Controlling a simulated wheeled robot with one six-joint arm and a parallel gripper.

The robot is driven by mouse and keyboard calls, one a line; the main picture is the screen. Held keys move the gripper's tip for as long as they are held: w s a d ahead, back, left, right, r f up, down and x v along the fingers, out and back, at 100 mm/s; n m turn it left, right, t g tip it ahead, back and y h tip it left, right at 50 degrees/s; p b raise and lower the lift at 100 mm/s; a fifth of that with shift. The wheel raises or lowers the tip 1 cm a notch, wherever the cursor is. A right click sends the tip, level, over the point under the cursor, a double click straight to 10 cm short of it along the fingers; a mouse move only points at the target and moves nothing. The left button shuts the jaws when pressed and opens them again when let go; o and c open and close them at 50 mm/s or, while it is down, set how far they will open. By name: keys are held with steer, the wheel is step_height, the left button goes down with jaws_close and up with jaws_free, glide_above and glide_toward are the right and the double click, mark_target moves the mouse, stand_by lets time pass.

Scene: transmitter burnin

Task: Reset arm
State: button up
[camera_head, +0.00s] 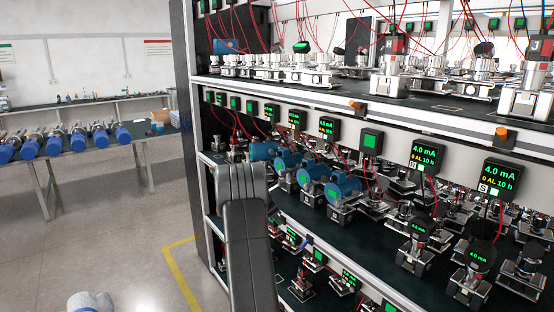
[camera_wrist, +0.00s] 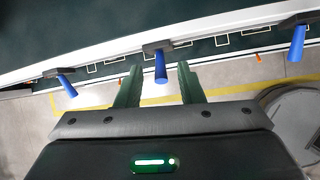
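My arm (camera_head: 248,235) rises as a dark grey link in front of the rack in the head view. The gripper end is not visible there. In the wrist view, my gripper (camera_wrist: 159,76) shows two dark green fingers standing apart. A blue handle (camera_wrist: 161,68) on a dark mount at the shelf edge appears between them. I cannot tell how far it is from the fingers, and no grip on it shows.
The test rack (camera_head: 200,150) fills the right, with blue transmitters (camera_head: 326,184) and lit displays (camera_head: 501,178). Two more blue handles (camera_wrist: 67,86) (camera_wrist: 298,43) line the shelf edge (camera_wrist: 110,52). A bench (camera_head: 90,152) stands far left. Grey floor (camera_head: 95,240) is clear between.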

steer(key=b+v, duration=0.3)
steer(key=v, duration=1)
steer(key=p+x, duration=0.3)
steer(key=x, duration=1.1)
steer(key=shift+s+p, duration=0.1)
steer(key=shift+p, duration=0.2)
steer(key=shift+s+a+f+t+h, duration=0.15)
steer(key=shift+s+a+t+h, duration=0.1)
steer(key=shift+t+h, duration=0.2)
steer(key=shift+a+f+t+h+b, duration=0.1)
steer(key=shift+f+t+h+b, duration=0.3)
steer(key=shift+h+b, duration=0.35)
steer(key=s+a+f+t+h+b, duration=0.1)
steer(key=h+b, duration=0.1)
steer(key=b, duration=0.2)
steer(key=a+f+t+h+b, duration=0.1)
steer(key=t+h+b, duration=0.1)
steer(key=b, duration=0.2)
steer(key=s+a+f+t+h+b, duration=0.1)
steer(key=t+h+b, duration=0.1)
steer(key=b, duration=0.2)
steer(key=shift+s+n+t+h, duration=0.25)
steer(key=shift+s+n+h, duration=0.1)
steer(key=shift+n+h, duration=0.05)
